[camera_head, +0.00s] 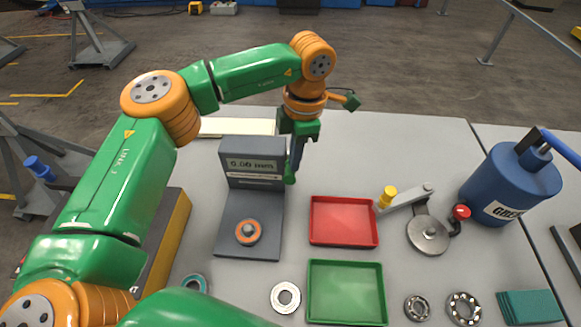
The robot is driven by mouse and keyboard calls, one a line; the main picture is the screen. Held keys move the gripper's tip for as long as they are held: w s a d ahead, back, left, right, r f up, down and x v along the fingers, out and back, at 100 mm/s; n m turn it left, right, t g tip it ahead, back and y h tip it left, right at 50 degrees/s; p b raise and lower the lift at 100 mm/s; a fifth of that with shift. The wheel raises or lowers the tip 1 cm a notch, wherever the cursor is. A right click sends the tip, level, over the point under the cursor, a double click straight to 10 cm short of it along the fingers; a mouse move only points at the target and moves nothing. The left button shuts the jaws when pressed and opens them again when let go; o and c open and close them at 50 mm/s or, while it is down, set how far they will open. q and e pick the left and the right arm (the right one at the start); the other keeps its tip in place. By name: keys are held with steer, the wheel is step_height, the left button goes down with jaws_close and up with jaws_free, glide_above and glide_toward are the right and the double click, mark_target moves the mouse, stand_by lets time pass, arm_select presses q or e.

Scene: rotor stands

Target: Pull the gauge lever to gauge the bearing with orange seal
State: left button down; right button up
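The bearing with orange seal (248,232) lies flat on the gauge's dark base plate (268,246). My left gripper (291,174) points down right beside the gauge's right side. Its fingers overlap in this view, so I cannot tell whether they are open or shut, or whether they touch anything. No gauge lever is clearly visible; that side of the gauge is partly covered by the gripper.
A red tray (343,243) and a green tray (347,322) are empty. A teal-sealed bearing (194,284) and a grey-sealed bearing (285,308) lie in front. A metal fixture (428,237) with yellow and red knobs and a blue grease can (508,188) stand right.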

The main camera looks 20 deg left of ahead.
arm_select(q)
step_height(320, 180, down, 3)
steer(key=shift+s+r+b, duration=0.1)
steer(key=shift+r+b, duration=0.05)
steer(key=shift+b, duration=0.7)
steer(key=w+d+r+p, duration=0.2)
steer(key=d+r, duration=0.1)
steer(key=r, duration=0.5)
steer(key=shift+w+d, duration=0.15)
steer(key=shift+w, duration=0.15)
